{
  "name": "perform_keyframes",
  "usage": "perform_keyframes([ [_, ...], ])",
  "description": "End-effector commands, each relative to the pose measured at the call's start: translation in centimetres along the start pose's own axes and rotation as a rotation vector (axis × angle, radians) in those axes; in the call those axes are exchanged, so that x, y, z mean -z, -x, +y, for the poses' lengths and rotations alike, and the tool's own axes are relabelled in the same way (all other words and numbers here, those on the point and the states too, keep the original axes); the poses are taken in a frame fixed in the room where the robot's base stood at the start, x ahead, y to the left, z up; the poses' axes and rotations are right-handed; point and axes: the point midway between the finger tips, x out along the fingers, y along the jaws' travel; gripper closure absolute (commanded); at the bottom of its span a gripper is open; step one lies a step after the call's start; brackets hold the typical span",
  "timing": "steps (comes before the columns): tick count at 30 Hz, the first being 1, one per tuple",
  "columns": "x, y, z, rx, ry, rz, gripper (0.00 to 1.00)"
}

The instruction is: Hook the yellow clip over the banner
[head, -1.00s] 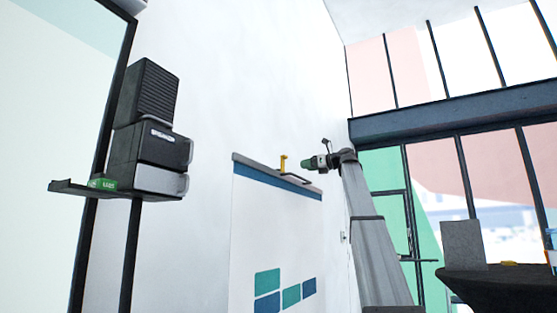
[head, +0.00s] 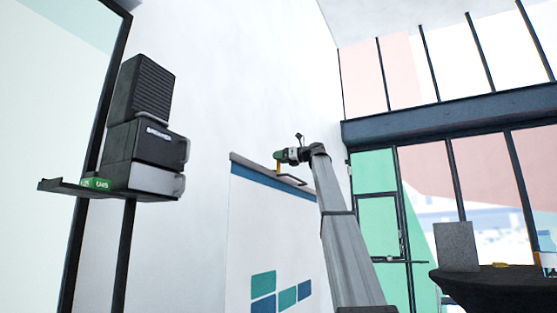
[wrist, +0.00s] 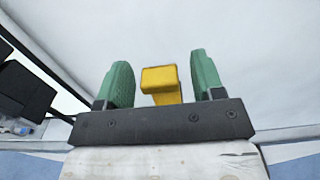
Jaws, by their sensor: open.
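The yellow clip (wrist: 161,82) stands between the two green fingers of my gripper (wrist: 158,80) in the wrist view, with a gap on each side. In the head view my gripper (head: 288,156) is at the top of the clip (head: 279,168), and the fingers hide part of it. The clip is upright at the top edge of the banner (head: 262,215), which is white with a blue band and teal and blue blocks. The fingers are open. How the clip's lower end meets the banner cannot be told.
A dark bracket (head: 290,179) sticks out at the banner's top, just below my gripper. A dark round table (head: 480,287) stands at the lower right.

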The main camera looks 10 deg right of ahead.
Motion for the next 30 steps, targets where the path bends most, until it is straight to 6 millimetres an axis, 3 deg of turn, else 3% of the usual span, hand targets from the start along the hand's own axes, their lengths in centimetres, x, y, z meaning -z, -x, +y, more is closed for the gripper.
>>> perform_keyframes([
  [4, 0.0, -1.1, 0.0, 0.000, 0.000, -0.001, 0.38],
  [14, 0.0, -1.3, 0.0, 0.000, 0.000, 0.000, 0.38],
  [18, 0.0, -1.3, 0.0, 0.000, 0.000, 0.000, 0.84],
  [20, 0.0, -1.3, 0.0, 0.000, 0.000, 0.000, 1.00],
  [30, 0.1, -2.1, -1.3, 0.000, -0.002, -0.048, 1.00],
])
